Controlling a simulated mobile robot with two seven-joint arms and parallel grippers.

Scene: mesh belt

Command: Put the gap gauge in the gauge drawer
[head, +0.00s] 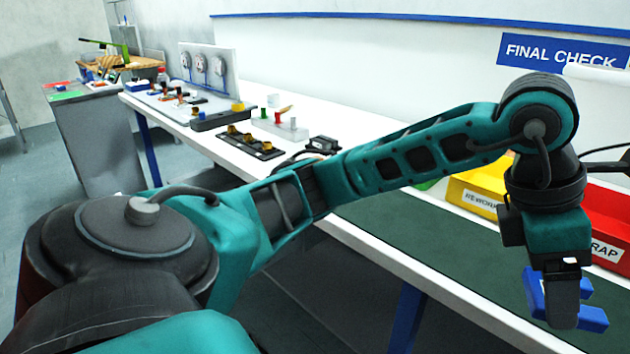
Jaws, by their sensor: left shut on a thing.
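My left gripper (563,310) hangs pointing down at the right of the head view, at the end of my teal arm. It is shut on a blue piece (594,319), which I take to be the gap gauge. Blue parts of it show on both sides of the dark finger, and the finger hides its middle. Gripper and gauge appear in front of the dark green belt surface (440,250); their height above it is hard to tell. No gauge drawer can be made out. My right gripper is not in view.
A yellow bin (477,190) labelled REWORK and a red bin (610,208), its label partly hidden, stand behind the gripper. A white bench (225,150) with small parts and an upright gauge panel (206,66) runs back left. A grey cabinet (100,145) stands beyond it.

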